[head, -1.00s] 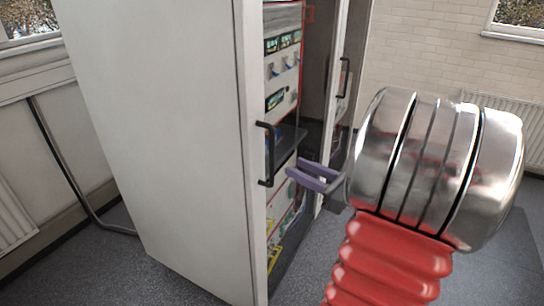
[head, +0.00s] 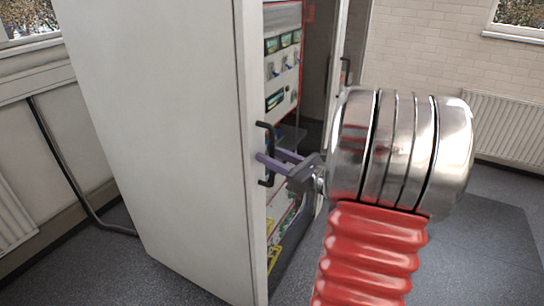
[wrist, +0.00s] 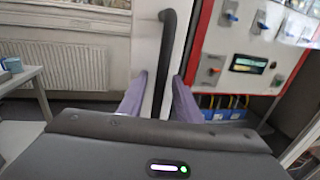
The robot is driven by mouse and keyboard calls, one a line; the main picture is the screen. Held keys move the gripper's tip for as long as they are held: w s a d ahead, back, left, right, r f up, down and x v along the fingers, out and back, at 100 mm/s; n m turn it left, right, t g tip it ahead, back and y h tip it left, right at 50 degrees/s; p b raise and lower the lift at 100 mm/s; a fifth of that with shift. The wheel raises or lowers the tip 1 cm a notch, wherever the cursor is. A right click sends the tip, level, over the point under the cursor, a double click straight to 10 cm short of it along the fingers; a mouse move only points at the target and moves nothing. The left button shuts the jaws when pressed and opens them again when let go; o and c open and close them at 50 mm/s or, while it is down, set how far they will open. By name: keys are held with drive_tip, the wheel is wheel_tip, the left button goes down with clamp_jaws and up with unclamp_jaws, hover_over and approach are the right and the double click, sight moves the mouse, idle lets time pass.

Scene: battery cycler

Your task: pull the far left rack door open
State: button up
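A tall white panel (head: 165,150) fills the left of the head view. A black bar handle (head: 266,153) stands upright on its narrow front edge; I cannot tell how far the door stands open. My gripper (head: 270,158), with purple fingers, is at the middle of this handle. In the wrist view the handle (wrist: 169,60) runs down between the two fingers (wrist: 158,98), with gaps on both sides. The gripper is open around the handle, not clamped on it. The handle's lower end is hidden by the gripper body in the wrist view.
The red-edged rack of instruments (head: 283,65) is right of the handle. A second door with a black handle (head: 345,70) stands behind. A radiator (head: 505,125) is on the brick wall at right. Grey floor (head: 480,240) is clear at right.

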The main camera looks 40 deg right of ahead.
drive_tip(key=shift+c, duration=0.4)
clamp_jaws()
